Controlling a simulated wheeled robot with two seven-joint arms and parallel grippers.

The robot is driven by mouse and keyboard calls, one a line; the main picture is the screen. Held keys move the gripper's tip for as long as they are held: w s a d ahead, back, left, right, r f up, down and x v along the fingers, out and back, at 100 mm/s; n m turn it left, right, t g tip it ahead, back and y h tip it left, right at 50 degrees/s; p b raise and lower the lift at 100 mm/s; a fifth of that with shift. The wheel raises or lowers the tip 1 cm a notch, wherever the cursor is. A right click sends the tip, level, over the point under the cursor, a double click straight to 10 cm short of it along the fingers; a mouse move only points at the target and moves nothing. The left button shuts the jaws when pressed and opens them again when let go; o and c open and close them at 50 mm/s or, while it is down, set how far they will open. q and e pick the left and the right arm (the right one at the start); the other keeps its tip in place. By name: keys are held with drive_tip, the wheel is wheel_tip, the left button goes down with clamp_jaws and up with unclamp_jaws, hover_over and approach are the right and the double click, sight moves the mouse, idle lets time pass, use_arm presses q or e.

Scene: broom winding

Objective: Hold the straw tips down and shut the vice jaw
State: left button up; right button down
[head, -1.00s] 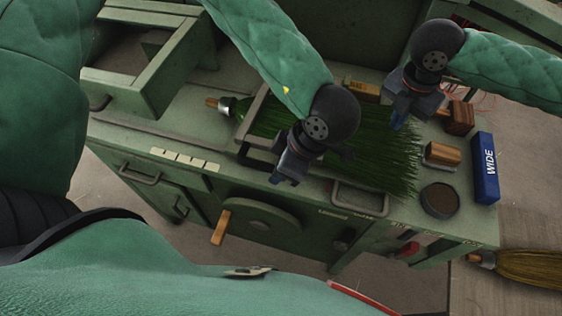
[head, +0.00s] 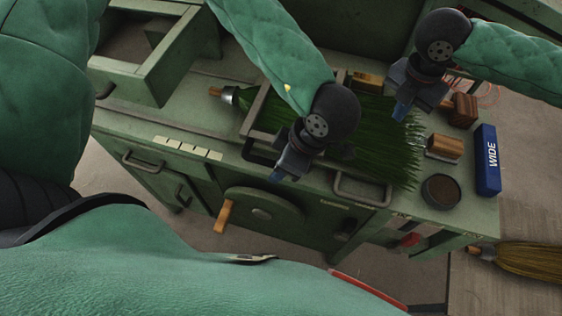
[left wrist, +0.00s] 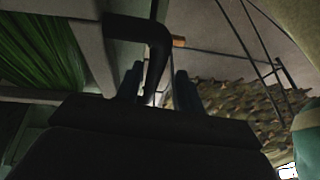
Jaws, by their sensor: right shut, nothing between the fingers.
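Green straw (head: 375,125) lies flat on the green bench, its tips fanned out to the right and its bound neck (head: 229,95) at the left. The metal vice frame (head: 256,110) lies across the straw nearer the neck. My right gripper (head: 402,110) is shut and empty, over the far side of the straw near the tips; I cannot tell whether it touches them. My left gripper (head: 283,172) is at the bench's front edge. In the left wrist view its fingers (left wrist: 158,88) are apart, with a dark bent handle (left wrist: 155,35) showing between them; contact is unclear.
A blue box marked WIDE (head: 487,160), a wooden block (head: 444,146), a round dark tin (head: 440,191) and a brown block (head: 464,110) stand on the right of the bench. A finished broom (head: 525,257) lies at lower right. An open green tray (head: 150,65) is at upper left.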

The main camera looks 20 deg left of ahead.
sight(390, 130)
use_arm(q)
drive_tip(key=shift+w, duration=0.1)
use_arm(e)
drive_tip(key=shift+w, duration=0.1)
use_arm(q)
drive_tip(key=v, duration=1.2)
drive_tip(key=shift+d, duration=0.1)
use_arm(e)
drive_tip(key=shift+f, duration=2.3)
idle(0.4)
use_arm(q)
drive_tip(key=shift+c, duration=0.2)
